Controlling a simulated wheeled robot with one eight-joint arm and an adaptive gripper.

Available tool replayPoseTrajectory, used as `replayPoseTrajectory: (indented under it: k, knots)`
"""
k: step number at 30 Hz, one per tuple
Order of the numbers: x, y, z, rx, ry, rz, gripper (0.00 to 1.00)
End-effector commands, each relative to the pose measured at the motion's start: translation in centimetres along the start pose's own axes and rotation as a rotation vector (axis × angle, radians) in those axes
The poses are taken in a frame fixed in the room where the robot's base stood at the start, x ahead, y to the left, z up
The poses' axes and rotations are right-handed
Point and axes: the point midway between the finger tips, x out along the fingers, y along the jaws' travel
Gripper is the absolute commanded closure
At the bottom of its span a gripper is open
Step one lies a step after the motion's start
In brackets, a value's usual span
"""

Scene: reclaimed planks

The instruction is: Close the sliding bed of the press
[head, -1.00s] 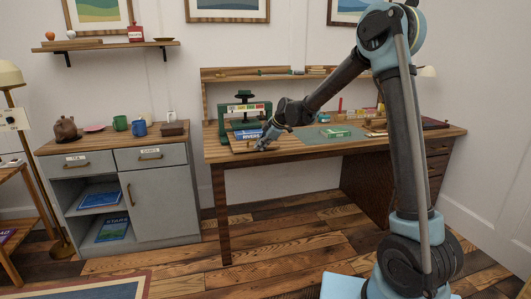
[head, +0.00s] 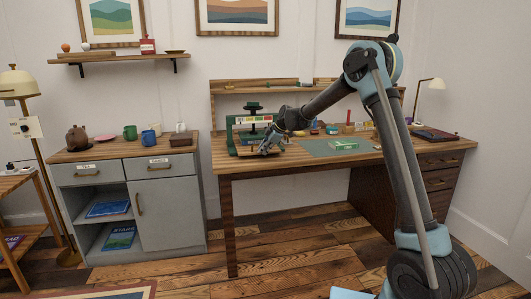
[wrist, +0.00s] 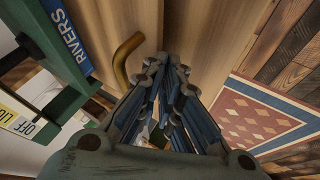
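The green press (head: 233,137) stands at the left end of the desk. My gripper (head: 268,147) is at its front right side and hides part of it. In the wrist view, the wooden bed (wrist: 187,28) lies beyond my fingers, with a curved brass handle (wrist: 124,62) to their left. A blue book marked RIVERS (wrist: 68,38) lies by the press's green frame (wrist: 60,110). My fingers (wrist: 167,62) look shut with nothing seen between the tips; the handle is outside them. I cannot tell whether they touch the bed, or how far out it is.
The wooden desk (head: 290,161) carries a green mat (head: 318,149) with a green book (head: 344,144) right of my gripper. A grey cabinet (head: 170,212) with mugs stands left. A patterned rug (wrist: 255,112) lies on the plank floor.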

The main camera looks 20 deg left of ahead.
Motion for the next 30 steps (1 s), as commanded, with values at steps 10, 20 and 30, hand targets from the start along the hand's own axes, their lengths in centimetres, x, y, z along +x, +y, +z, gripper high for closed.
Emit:
replayPoseTrajectory:
  k: [10,20,30]
  knots:
    - [-0.4,-0.7,0.1,-0.001,0.002,0.003,1.0]
    - [-4.5,-2.7,0.2,-0.001,0.003,0.001,1.0]
    - [-10.0,-2.6,0.5,0.0,0.001,0.0,1.0]
